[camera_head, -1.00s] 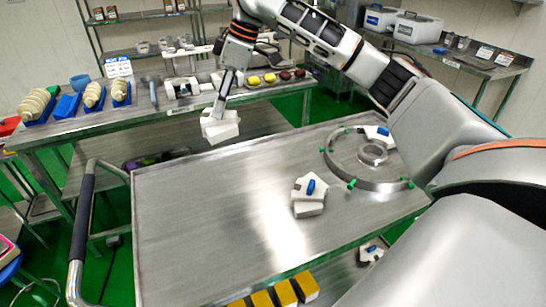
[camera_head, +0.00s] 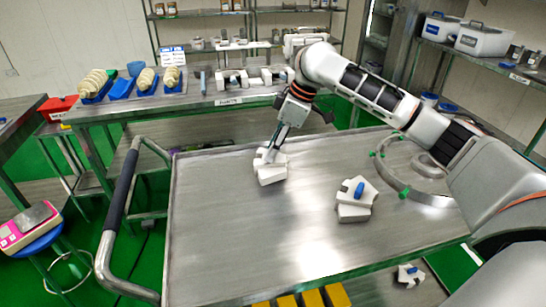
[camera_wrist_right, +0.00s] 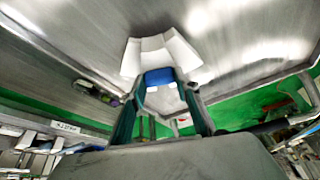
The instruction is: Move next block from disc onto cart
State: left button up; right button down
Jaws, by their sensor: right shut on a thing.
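My right gripper (camera_head: 274,150) is shut on a white angular block (camera_head: 271,174), over the back left part of the cart top (camera_head: 230,235). I cannot tell whether the block touches the top. In the right wrist view the block (camera_wrist_right: 160,48) shows its blue knob (camera_wrist_right: 158,77) between the fingers of the right gripper (camera_wrist_right: 160,92). Another white block (camera_head: 354,213) with a blue knob stands on the cart, right of the held one. The ring-shaped disc (camera_head: 428,197) with green pegs is at the right, partly behind my arm. My left gripper is out of view.
The cart's handle (camera_head: 118,195) is at its left. A table (camera_head: 110,108) with trays of pale ridged pieces stands behind. Yellow blocks (camera_head: 312,299) and another white piece (camera_head: 408,275) lie low at the front. The cart's left and front middle are clear.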

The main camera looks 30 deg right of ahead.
notch_tip(320, 180, down, 3)
jog(key=shift+r+b, duration=0.1)
jog(key=shift+b, duration=0.2)
jog(key=c, duration=1.5)
grip_release()
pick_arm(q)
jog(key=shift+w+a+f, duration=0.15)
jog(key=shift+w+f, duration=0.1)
pick_arm(e)
jog(key=shift+r, duration=0.25)
pick_arm(q)
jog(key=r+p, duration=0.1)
jog(key=p, duration=0.1)
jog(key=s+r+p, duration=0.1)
jog(key=p, duration=0.1)
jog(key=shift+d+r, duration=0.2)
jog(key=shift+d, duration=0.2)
pick_arm(e)
jog(key=v, duration=1.1)
jog(key=shift+d+r, duration=0.15)
jog(key=shift+r, duration=0.1)
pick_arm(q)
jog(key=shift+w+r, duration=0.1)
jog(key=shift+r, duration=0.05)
pick_arm(e)
jog(key=shift+s, duration=0.1)
